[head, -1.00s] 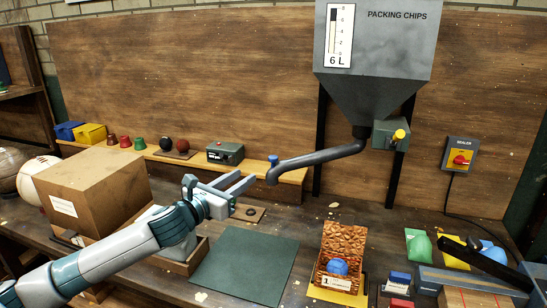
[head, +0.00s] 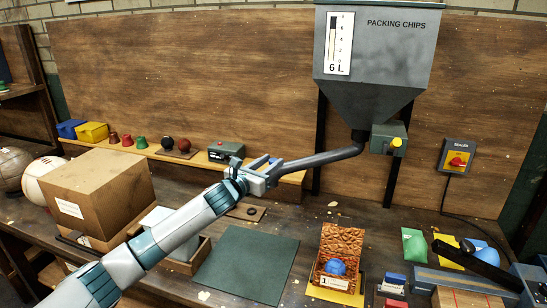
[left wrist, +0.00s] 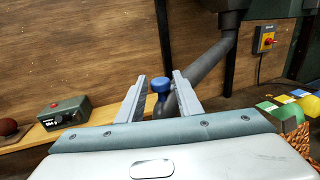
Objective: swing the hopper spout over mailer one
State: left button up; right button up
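The grey hopper (head: 372,75) marked "PACKING CHIPS" hangs at the back, its gauge reading 6 L. Its dark spout (head: 325,156) points left, away from mailer one (head: 341,242). My left gripper (head: 268,165) is at the spout's free end. In the left wrist view, its open fingers (left wrist: 157,95) stand on either side of the spout's blue-capped knob (left wrist: 161,84), with gaps showing. I cannot tell whether either finger touches. My right gripper is not in view.
A dark green mat (head: 245,262) lies left of mailer one. A cardboard box (head: 98,192) stands at the left. A grey-green device (head: 226,152) sits on the back shelf. Green, yellow and blue items and a black bar (head: 465,259) are at the right.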

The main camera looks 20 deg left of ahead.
pick_arm(q)
jog(key=shift+x, duration=1.05)
jog(key=shift+c, duration=0.9)
grip_shut()
jog(key=shift+s+d, duration=0.1)
jog(key=shift+d, duration=0.05)
